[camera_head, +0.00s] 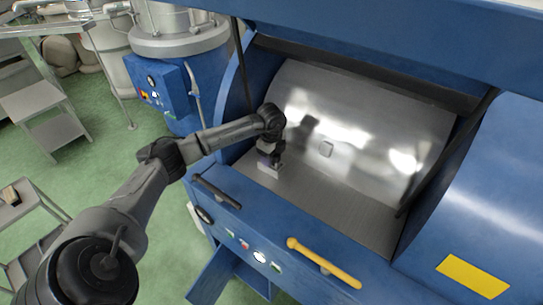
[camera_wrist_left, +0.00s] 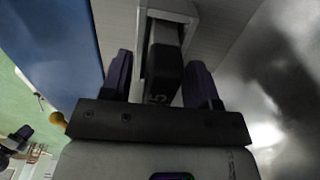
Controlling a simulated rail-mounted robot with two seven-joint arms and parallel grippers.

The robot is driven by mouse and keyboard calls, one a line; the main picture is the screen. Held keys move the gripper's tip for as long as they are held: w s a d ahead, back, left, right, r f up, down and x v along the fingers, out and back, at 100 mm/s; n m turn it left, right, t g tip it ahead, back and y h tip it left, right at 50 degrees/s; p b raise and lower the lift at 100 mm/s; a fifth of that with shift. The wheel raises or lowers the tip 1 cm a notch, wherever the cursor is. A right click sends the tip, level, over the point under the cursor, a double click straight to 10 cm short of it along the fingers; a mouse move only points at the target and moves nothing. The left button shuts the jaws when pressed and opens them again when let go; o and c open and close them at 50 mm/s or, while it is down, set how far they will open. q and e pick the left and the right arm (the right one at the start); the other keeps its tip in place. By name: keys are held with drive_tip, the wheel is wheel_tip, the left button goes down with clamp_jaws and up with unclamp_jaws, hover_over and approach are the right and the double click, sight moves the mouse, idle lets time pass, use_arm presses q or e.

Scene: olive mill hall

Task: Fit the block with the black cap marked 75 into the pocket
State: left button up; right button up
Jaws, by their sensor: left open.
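My left gripper (camera_head: 268,158) reaches into the open blue machine and points down at its metal floor. In the left wrist view its two purple-dark fingers (camera_wrist_left: 160,80) stand apart, on either side of a block with a black cap (camera_wrist_left: 166,70). A 5 shows at the cap's near end; the rest of the marking is hard to read. The block stands between the walls of a light grey pocket (camera_wrist_left: 170,12), seen also in the head view (camera_head: 269,171). How deep it sits I cannot tell. Gaps show between fingers and cap. My right gripper is not in view.
The blue front edge with a yellow handle (camera_head: 322,262) borders the chamber. A curved shiny metal drum wall (camera_head: 360,125) rises behind the pocket. The ribbed floor (camera_head: 335,205) to the right is clear. A grey step stand (camera_head: 45,115) is at far left.

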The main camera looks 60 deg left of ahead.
use_arm(q)
wheel_tip(320, 180, up, 14)
drive_tip(key=b, duration=0.2)
idle(0.4)
drive_tip(key=shift+f, duration=0.1)
idle(0.4)
